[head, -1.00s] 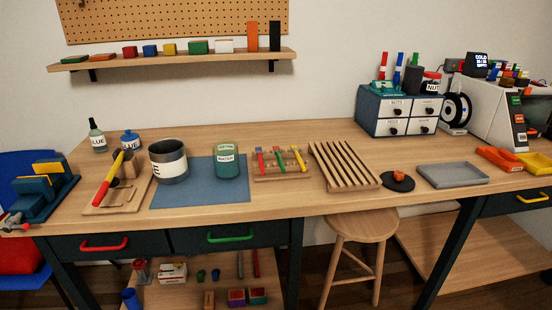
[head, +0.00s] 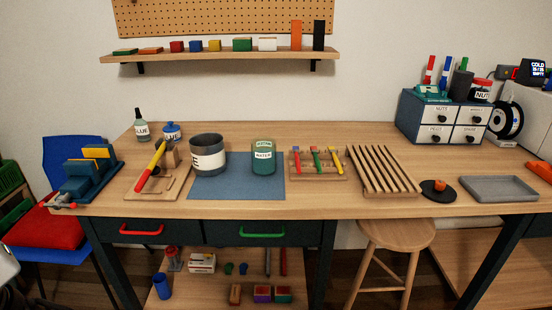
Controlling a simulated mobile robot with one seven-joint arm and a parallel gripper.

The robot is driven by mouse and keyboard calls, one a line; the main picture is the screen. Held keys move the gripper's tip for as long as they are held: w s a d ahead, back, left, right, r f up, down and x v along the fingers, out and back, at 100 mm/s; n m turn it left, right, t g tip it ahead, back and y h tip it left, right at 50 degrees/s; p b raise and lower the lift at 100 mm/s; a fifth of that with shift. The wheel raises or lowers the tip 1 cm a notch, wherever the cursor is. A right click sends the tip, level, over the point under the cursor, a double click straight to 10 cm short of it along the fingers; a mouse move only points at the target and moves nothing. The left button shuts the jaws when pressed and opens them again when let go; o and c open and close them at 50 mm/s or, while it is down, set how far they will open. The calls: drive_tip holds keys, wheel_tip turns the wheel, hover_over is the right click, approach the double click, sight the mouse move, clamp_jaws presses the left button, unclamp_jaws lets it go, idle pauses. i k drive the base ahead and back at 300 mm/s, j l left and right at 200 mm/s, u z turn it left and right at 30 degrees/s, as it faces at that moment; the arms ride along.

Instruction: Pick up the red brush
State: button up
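Three small brushes or similar slim tools lie side by side on a slotted wooden rack (head: 325,178) at the middle of the bench. The leftmost one (head: 297,160) shows red with some blue and is the likeliest red brush.
A green-grey water jar (head: 263,157) stands left of the rack on a blue mat (head: 230,188), beside a striped pot (head: 207,155). A slatted wooden rack (head: 384,171) stands close on the right. A stool (head: 396,235) stands at the bench front.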

sight(296, 150)
drive_tip(key=l+u, duration=0.65)
drive_tip(key=u, duration=0.2)
drive_tip(key=l+u, duration=0.15)
drive_tip(key=l, duration=0.35)
drive_tip(key=k+l+u, duration=0.15)
drive_tip(key=l, duration=0.35)
drive_tip(key=k+l, duration=0.1)
drive_tip(key=l, duration=1.35)
drive_tip(key=i, duration=0.85)
